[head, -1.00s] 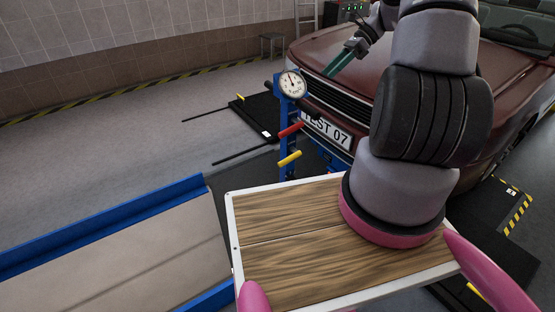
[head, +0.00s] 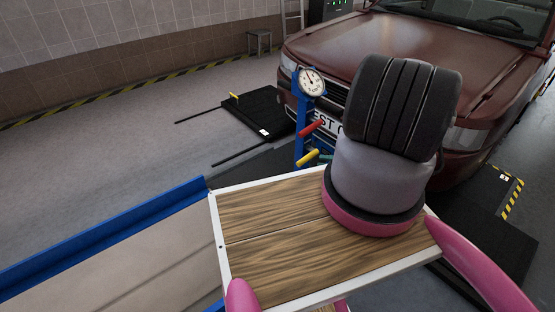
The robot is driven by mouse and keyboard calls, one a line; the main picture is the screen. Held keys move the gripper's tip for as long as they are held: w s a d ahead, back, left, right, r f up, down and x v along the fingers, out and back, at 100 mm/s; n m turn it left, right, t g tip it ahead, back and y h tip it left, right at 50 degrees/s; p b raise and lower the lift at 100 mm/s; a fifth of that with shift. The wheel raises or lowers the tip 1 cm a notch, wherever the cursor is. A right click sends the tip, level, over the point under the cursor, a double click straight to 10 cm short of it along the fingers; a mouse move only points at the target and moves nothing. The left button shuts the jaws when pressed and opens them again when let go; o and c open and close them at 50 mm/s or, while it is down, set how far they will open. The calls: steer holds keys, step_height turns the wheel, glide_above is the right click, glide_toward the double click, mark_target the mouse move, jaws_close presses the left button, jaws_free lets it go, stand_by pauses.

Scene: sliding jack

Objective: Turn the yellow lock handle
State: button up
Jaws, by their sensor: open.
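The yellow lock handle (head: 307,158) sticks out to the lower left from the blue jack post (head: 300,118), in front of the car. My gripper (head: 325,157) shows only as a small teal fingertip just right of the yellow handle. The rest of it is hidden behind my arm. The gripper is open, and I cannot tell whether it touches the handle.
A red handle (head: 313,128) sits on the post just above the yellow one. A round gauge (head: 312,82) tops the post. The dark red car (head: 400,45) stands behind. A blue rail (head: 110,230) runs along the left.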

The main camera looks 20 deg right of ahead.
steer(key=x, duration=1.2)
steer(key=shift+f, duration=0.25)
steer(key=shift+s, duration=0.15)
steer(key=shift+c, duration=0.3)
jaws_close()
stand_by(0.5)
